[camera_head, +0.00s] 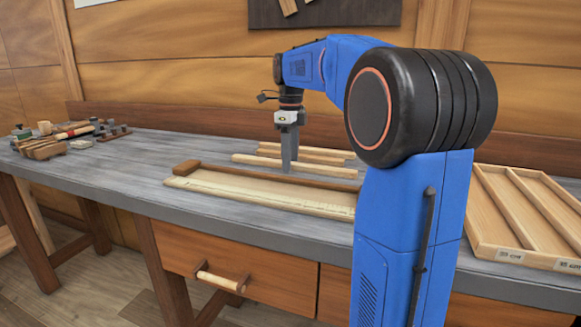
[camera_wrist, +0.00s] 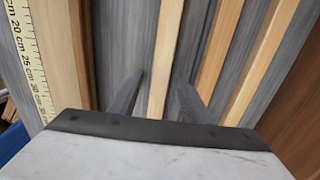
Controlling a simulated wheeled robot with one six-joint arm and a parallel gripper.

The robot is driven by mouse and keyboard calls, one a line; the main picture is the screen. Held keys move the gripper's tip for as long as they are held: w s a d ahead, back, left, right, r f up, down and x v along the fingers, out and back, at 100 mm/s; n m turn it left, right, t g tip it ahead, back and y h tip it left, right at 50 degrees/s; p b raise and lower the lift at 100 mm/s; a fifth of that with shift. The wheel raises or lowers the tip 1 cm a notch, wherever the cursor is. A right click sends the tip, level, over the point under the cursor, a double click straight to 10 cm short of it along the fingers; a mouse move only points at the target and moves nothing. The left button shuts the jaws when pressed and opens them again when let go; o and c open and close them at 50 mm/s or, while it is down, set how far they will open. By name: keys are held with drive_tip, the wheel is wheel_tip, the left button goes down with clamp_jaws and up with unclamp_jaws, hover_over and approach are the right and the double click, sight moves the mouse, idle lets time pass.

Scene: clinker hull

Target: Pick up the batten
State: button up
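Several pale wooden battens lie roughly parallel on the grey bench. The nearest batten (camera_head: 325,170) is the longest in the head view. My gripper (camera_head: 288,168) points straight down at this batten, and a finger hides a short part of it. In the wrist view the fingers (camera_wrist: 160,80) are open, one on each side of a batten (camera_wrist: 164,50), with a gap to it on both sides. Two other battens (camera_wrist: 218,55) (camera_wrist: 268,60) lie to its right there. Exact fingertip height above the bench is hard to tell.
A pale measuring board (camera_head: 260,194) with a scale and brown back strip lies in front of the battens; its scale (camera_wrist: 28,55) shows in the wrist view. A divided wooden tray (camera_head: 485,205) with labels stands right. Tools (camera_head: 75,132) crowd the left end.

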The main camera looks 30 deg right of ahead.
clamp_jaws()
drive_tip(key=shift+r, duration=0.15)
